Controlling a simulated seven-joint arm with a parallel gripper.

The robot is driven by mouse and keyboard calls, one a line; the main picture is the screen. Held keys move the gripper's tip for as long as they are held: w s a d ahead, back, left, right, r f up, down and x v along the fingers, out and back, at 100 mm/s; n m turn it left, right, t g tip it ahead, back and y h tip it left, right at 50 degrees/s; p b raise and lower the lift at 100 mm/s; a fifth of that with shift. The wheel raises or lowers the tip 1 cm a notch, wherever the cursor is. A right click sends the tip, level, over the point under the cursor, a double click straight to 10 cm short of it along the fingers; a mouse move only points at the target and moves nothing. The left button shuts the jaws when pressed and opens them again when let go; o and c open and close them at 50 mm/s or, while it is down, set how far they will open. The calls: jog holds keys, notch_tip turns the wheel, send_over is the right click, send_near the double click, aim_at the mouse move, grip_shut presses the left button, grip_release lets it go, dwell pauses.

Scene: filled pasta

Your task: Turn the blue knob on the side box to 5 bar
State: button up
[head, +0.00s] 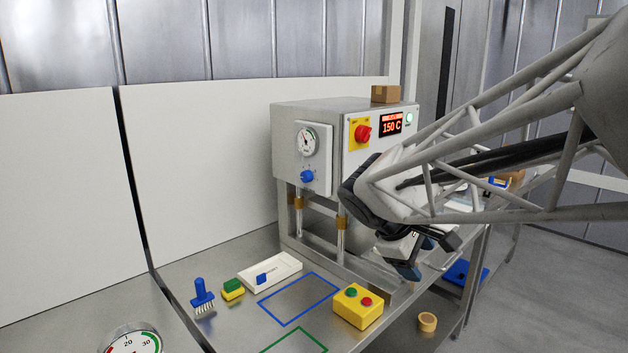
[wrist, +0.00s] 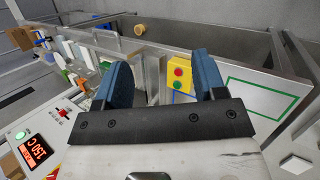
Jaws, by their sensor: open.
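The blue knob (head: 307,176) sits on the left side face of the grey metal box (head: 321,115), below a round white dial gauge (head: 308,140). The gauge numbers are too small to read. My gripper (head: 418,258) is in front of the box, to the right of the knob and well apart from it, pointing down. In the wrist view its two blue fingers (wrist: 160,82) are spread with nothing between them. The knob does not show in the wrist view.
A red rotary switch (head: 363,132) and a 150 C display (head: 391,124) are on the box front. A yellow button box (head: 358,306), a blue brush (head: 202,297), a sponge (head: 232,290) and a white tray (head: 285,262) stand on the metal table. The blue-outlined area is bare.

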jog(key=w+a+r+n+t+h, duration=0.1)
jog(key=w+a+n, duration=0.1)
jog(key=w, duration=0.4)
jog(key=w+a+r+n+t+h, duration=0.1)
jog(key=w+a+n+h, duration=0.15)
jog(key=w, duration=0.25)
jog(key=n+t+h, duration=0.3)
jog(key=n+t, duration=0.5)
jog(key=n, duration=0.4)
send_near(304, 178)
jog(key=shift+w+d, duration=0.45)
jog(key=shift+d, duration=0.1)
jog(key=shift+w+d, duration=0.1)
jog(key=shift+x, duration=3.75)
jog(key=c, duration=0.9)
